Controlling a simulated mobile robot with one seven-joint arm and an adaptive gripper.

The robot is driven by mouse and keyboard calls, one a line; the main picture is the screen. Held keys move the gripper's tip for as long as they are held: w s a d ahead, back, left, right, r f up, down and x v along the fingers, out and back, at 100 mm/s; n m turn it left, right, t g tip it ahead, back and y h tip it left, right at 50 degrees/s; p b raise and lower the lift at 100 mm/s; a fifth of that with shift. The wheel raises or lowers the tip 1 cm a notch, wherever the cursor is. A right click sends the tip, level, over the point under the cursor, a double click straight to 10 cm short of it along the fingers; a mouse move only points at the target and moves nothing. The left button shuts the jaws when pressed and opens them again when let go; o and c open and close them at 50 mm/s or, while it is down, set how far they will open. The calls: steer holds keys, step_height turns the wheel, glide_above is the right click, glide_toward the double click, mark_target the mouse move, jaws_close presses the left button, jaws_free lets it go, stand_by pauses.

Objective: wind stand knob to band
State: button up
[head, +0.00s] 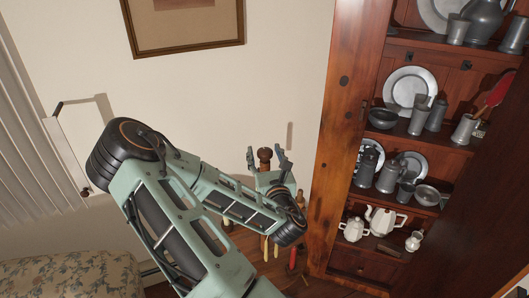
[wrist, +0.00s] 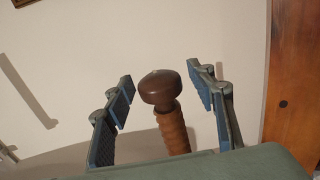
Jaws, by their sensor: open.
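The stand's knob (wrist: 161,87) is a dark brown round wooden knob with a flattened top. It sits on a lighter, ridged wooden post (wrist: 173,130), which leans slightly in the wrist view. The knob (head: 264,154) also shows in the head view, beyond my wrist. My gripper (wrist: 159,80) is open, with one blue-padded finger on each side of the knob and visible gaps on both sides. In the head view my gripper (head: 267,160) points away toward the wall. I cannot make out a band on the post; its lower part is hidden by my gripper's body.
A tall wooden cabinet (head: 336,130) with pewter ware stands close on the right. A round wooden stand top (head: 245,241) with several hanging tools lies below my arm. A floral seat (head: 75,275) is at lower left. The pale wall (head: 290,60) is behind.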

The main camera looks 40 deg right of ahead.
steer(key=c, duration=1.2)
steer(key=shift+a+m+g+h, duration=0.15)
steer(key=shift+m+g+h, duration=0.15)
steer(key=shift+m+h, duration=0.15)
